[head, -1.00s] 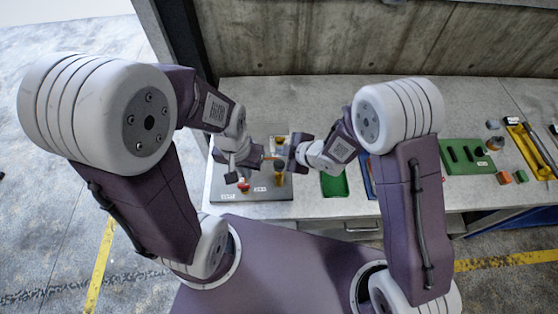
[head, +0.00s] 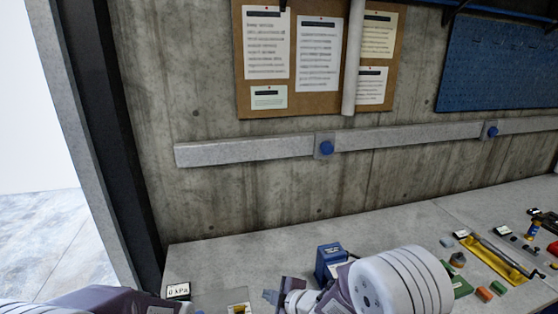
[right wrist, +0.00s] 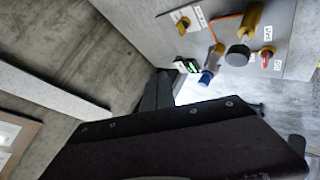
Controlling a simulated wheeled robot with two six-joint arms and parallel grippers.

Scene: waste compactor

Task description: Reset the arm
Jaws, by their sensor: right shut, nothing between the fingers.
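My right gripper (head: 271,296) shows low in the middle of the head view, beside my white right arm joint and just above the bench. It is shut and holds nothing. In the right wrist view its dark body (right wrist: 180,145) fills the lower part. My left arm comes in at the bottom left of the head view, and its gripper is below the picture edge.
A 0 kPa display (head: 178,291) stands at the bench's left. A blue box (head: 330,262) stands behind my right arm. The concrete wall (head: 220,210) bounds the bench behind; the bench's back strip is mostly clear.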

